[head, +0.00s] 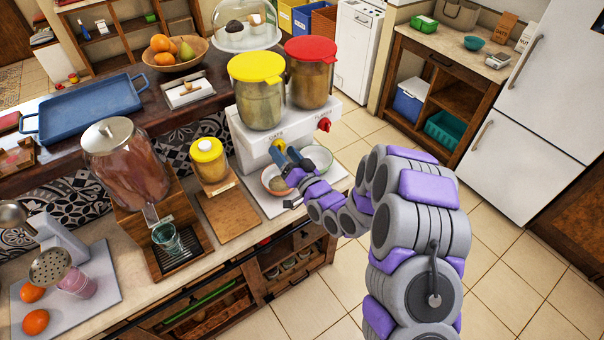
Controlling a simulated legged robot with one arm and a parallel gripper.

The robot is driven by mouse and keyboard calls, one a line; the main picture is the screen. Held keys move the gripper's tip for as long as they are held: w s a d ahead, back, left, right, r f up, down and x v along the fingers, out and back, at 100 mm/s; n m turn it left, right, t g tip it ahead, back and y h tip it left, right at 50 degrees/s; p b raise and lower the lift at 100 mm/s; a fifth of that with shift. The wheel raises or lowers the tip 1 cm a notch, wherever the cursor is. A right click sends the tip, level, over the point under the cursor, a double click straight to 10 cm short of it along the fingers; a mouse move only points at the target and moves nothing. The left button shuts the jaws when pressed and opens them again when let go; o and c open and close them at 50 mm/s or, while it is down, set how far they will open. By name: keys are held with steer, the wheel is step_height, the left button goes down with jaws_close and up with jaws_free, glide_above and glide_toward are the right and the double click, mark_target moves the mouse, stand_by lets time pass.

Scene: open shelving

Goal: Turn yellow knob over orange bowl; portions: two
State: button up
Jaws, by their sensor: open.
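A white dispenser (248,145) stands on the counter with a yellow-lidded canister (258,92) and a red-lidded canister (312,73). The yellow knob (279,143) is on its front, under the yellow-lidded canister. An orange bowl (269,183) sits below that knob, partly hidden by my gripper. My gripper (286,156) is open, with its fingertips close to the yellow knob. I cannot tell whether they touch it. The bowl's contents are not clear.
A red knob (324,125) and a pale bowl (326,155) are at the dispenser's right side. A yellow-lidded jar (208,160) on a wooden board and a drink dispenser (127,170) with a glass (168,238) stand to the left. The tiled floor at right is clear.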

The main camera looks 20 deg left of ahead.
steer(key=p+v, duration=0.4)
steer(key=v, duration=1.2)
steer(key=shift+s, duration=0.2)
steer(key=shift+d+f, duration=0.1)
steer(key=shift+f, duration=0.05)
